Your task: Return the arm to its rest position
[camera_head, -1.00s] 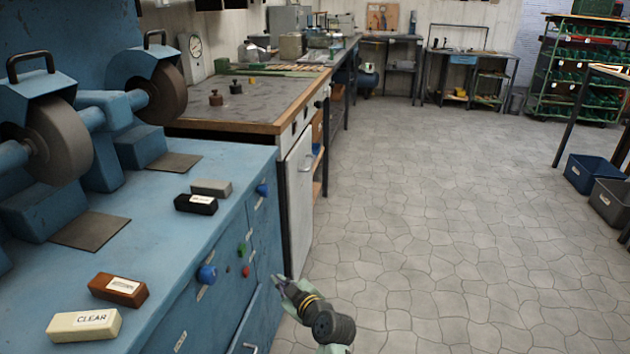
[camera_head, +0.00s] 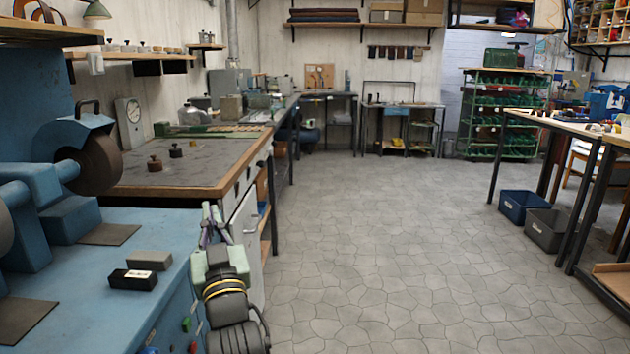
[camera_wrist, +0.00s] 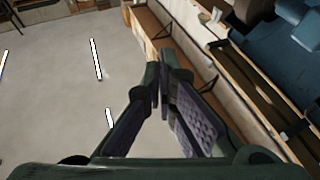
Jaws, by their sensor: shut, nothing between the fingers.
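My gripper (camera_head: 211,222) is in the lower middle-left of the head view, pointing up and away, beside the right edge of the blue grinder bench. In the wrist view my gripper (camera_wrist: 160,98) has its two dark fingers drawn together at the tips, with nothing between them. My arm comes up from the bottom of the head view behind it. It appears raised, in front of the white cabinet beyond the bench.
The blue bench (camera_head: 165,225) carries a grinding wheel (camera_head: 100,163), a black block (camera_head: 133,280) and a grey block (camera_head: 149,260). A wooden-edged worktable (camera_head: 165,191) stands beyond. Blue (camera_head: 524,206) and grey (camera_head: 548,230) bins sit at right. The stone floor (camera_head: 380,240) between is clear.

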